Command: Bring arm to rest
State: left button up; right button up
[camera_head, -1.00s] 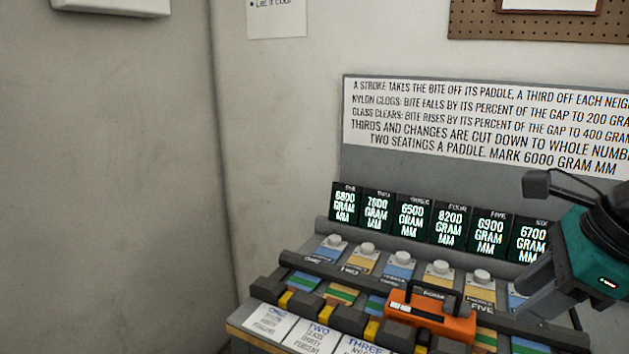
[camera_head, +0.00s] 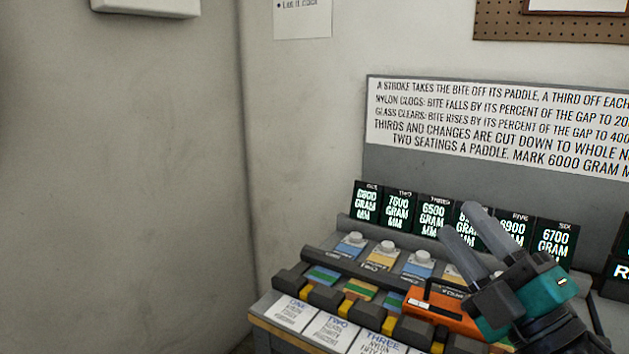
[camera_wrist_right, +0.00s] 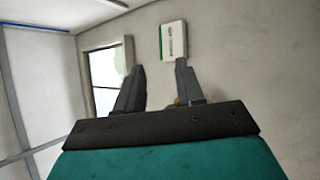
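My right gripper (camera_head: 455,222) is raised in front of the bench at the right, with its two grey fingers pointing up and to the left. The fingers stand apart with nothing between them, and they cover part of the display for four. The right wrist view also shows the gripper (camera_wrist_right: 160,82) open and empty, facing a wall. An orange block with a dark handle (camera_head: 440,312) sits on the row of paddles, partly behind the teal wrist. My left gripper is in neither view.
Dark displays (camera_head: 397,210) with gram mm readings stand behind round grey knobs (camera_head: 388,247). White cards (camera_head: 330,331) lie along the bench front. A lettered board (camera_head: 500,125) stands behind. The right wrist view shows a window (camera_wrist_right: 106,75) and a white box (camera_wrist_right: 173,41).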

jog(key=s+d+f+m+g+h, duration=0.1)
jog(key=d+f+m+g+h, duration=0.25)
jog(key=f+m+h, duration=0.4)
jog(key=s+d+f+m+g+h, duration=0.2)
jog(key=d+f+m+g+h, duration=0.15)
jog(key=f+m, duration=0.65)
jog(key=s+a+f+m+g+y, duration=0.15)
jog(key=s+a+f+g, duration=0.25)
jog(key=s+f+g, duration=1)
jog(key=w+a+f+t+y, duration=0.1)
jog(key=w+a+f+t, duration=0.2)
jog(key=f+t, duration=0.7)
jog(key=shift+w+f+n+t+y, duration=0.35)
jog(key=shift+w+f, duration=0.3)
jog(key=shift+w, duration=0.35)
